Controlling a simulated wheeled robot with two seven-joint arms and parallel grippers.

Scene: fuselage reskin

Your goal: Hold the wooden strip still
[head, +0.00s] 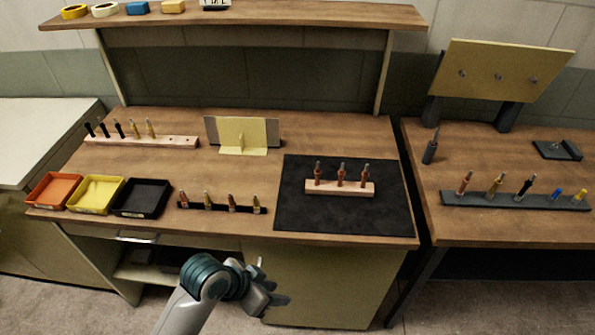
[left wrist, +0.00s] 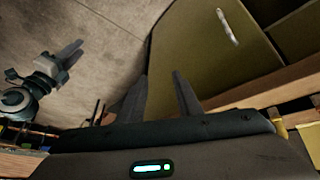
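A short pale wooden strip (head: 340,188) lies on the black mat, with three red-and-grey tools standing in it. A longer wooden strip (head: 150,141) lies at the back left of the bench, with several black and yellow pieces upright at its left end and bare holes at its right. My left gripper (head: 266,284) is low in front of the bench's front edge, apart from both strips. In the left wrist view its two fingers (left wrist: 162,76) are spread with nothing between them. Another gripper, seemingly my right one (left wrist: 72,54), shows at the left of that view; its opening is unclear.
The black mat (head: 300,215) covers the bench's right part. Orange, yellow and black trays (head: 142,198) stand at the front left. A dark rack (head: 222,207) of bits lies beside the mat. A bracketed plate (head: 243,137) stands behind. A gap separates the right bench (head: 500,226).

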